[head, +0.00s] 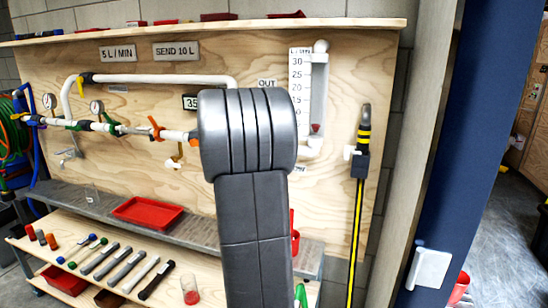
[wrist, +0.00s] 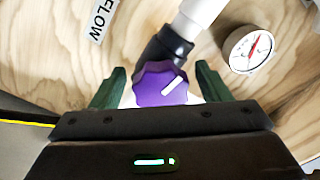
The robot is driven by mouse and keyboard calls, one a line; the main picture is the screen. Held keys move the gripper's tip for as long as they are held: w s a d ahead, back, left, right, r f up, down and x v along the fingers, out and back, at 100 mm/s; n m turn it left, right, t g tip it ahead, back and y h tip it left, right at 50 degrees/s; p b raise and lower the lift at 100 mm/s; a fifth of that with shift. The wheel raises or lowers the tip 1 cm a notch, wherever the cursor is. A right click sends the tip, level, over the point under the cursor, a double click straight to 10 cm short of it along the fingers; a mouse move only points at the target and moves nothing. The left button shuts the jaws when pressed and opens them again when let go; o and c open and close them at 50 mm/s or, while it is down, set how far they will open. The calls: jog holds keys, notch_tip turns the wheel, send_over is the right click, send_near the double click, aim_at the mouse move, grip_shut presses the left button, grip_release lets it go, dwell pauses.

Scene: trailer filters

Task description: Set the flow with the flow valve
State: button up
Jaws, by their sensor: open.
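The flow valve's purple knob (wrist: 161,85), with a white pointer line slanting up to the right, shows in the wrist view below a black elbow and a white pipe. My gripper (wrist: 159,73) is open, with one green finger on each side of the knob. A "FLOW" label (wrist: 102,20) is at upper left. In the head view my arm hides the knob and gripper. The clear flow meter (head: 318,95) stands right of my arm, its red float (head: 315,128) low in the tube. A sign (head: 118,52) reads "5 L / MIN".
A round gauge (wrist: 248,50) is close to the right finger. Left of my arm run white pipes (head: 165,79) with green and orange valve handles. A red tray (head: 148,211) sits on the grey shelf; several tools lie below.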

jog(key=v, duration=1.3)
jog(key=shift+s, duration=0.3)
jog(key=shift+a, duration=0.1)
jog(key=x, duration=1.4)
jog(key=shift+s, duration=0.1)
